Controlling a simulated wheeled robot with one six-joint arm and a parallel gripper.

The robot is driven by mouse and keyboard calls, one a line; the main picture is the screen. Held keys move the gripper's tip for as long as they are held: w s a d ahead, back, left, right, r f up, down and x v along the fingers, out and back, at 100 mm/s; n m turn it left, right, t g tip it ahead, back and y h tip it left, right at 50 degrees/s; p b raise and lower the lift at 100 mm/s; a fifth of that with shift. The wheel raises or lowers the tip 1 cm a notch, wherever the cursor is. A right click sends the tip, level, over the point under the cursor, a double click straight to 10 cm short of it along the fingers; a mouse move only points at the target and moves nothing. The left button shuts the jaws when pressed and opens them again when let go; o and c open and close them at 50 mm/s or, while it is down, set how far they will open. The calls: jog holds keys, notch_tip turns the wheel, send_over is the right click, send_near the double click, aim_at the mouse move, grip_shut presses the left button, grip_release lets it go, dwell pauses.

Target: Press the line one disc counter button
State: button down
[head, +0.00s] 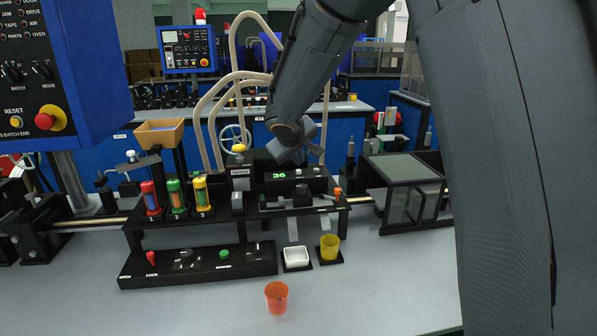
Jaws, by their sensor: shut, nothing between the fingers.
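A black counter unit with a green display (278,176) reading what looks like 36 stands at the middle of the bench machine. Small pale knobs or buttons (298,172) sit to the right of the display; their labels are too small to read, so I cannot tell which is the disc counter button. My gripper (296,155) hangs just above and behind the display, pointing down, shut and empty. Its fingertips are small and partly lost against the dark unit; I cannot tell whether they touch anything.
Red, green and yellow canisters (175,194) stand left of the counter. A black control strip (200,264) lies in front. A white tray (296,258), a yellow cup (329,247) and an orange cup (276,297) stand nearby. A blue panel (70,60) is at left. The front bench is mostly clear.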

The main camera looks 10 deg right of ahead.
jog(key=shift+f+b, duration=0.85)
jog(key=shift+b, duration=0.5)
dwell(0.8)
jog(key=shift+r, duration=0.1)
jog(key=shift+r+p, duration=0.55)
jog(key=shift+r, duration=0.25)
jog(key=shift+r, duration=0.1)
notch_tip(320, 180, up, 5)
jog(key=p, duration=0.3)
jog(key=shift+p, duration=0.35)
dwell(0.4)
jog(key=s+d+f+m+g+y, duration=0.1)
jog(key=s+f, duration=0.4)
jog(key=s, duration=0.7)
jog(key=s+d+f+m+g+y, duration=0.1)
jog(key=s+d+f+m+g, duration=0.1)
jog(key=s, duration=1)
jog(key=s+d+f+m+g, duration=0.2)
jog(key=s+d+f+g, duration=0.1)
jog(key=s+f, duration=0.6)
jog(key=s+g, duration=0.1)
jog(key=s, duration=0.3)
jog(key=shift+g+y, duration=0.4)
